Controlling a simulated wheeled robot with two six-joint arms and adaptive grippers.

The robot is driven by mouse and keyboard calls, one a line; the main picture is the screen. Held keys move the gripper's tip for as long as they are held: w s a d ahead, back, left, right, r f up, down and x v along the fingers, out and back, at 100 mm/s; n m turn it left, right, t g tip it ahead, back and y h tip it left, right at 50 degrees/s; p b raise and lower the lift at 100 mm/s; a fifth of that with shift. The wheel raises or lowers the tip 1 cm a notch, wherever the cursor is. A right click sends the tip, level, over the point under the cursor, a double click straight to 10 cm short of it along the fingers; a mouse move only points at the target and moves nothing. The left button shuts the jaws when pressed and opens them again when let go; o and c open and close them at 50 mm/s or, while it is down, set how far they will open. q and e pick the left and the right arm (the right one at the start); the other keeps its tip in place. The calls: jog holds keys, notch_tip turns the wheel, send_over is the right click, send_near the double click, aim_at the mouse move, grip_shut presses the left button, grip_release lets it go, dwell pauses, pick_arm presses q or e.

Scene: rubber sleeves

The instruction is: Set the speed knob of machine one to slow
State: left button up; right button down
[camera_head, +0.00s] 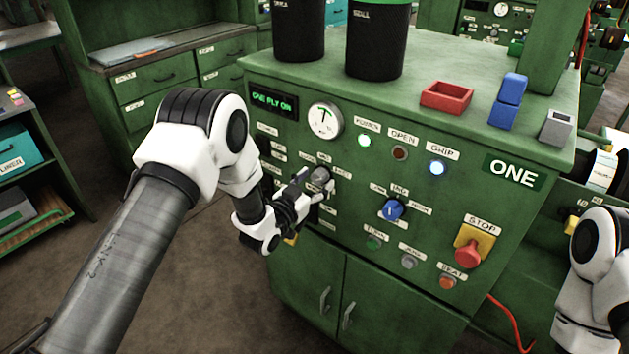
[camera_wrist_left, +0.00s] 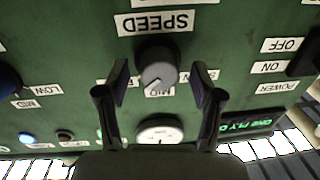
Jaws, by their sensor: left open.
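The speed knob (camera_head: 320,174) is a grey round knob on the green front panel of machine one (camera_head: 275,135). In the left wrist view the knob (camera_wrist_left: 158,66) sits beside the SPEED label (camera_wrist_left: 156,22), which appears upside down. Its pale pointer mark seems to face the MID label (camera_wrist_left: 159,91). A partly hidden label at the right starts with S. My left gripper (camera_head: 306,191) is open at the panel. In the left wrist view its fingers (camera_wrist_left: 161,82) stand on either side of the knob, with gaps visible; contact cannot be told.
A blue knob (camera_head: 393,209), a red stop button (camera_head: 468,252) and several small buttons lie to the right. A dial (camera_head: 325,119) is above. My right arm shows at the right edge.

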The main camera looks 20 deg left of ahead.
pick_arm(q)
jog(key=shift+d, duration=0.1)
jog(key=c, duration=1.2)
jog(key=shift+o, duration=0.2)
jog(key=shift+n, duration=0.3)
jog(key=n+b, duration=0.1)
jog(key=n, duration=0.3)
jog(key=n+g, duration=0.1)
jog(key=n, duration=0.4)
jog(key=n+h, duration=0.1)
jog(key=n, duration=0.3)
jog(key=shift+w+r+n, duration=0.1)
jog(key=shift+n, duration=0.2)
jog(key=n, duration=0.4)
jog(key=shift+n+g, duration=0.3)
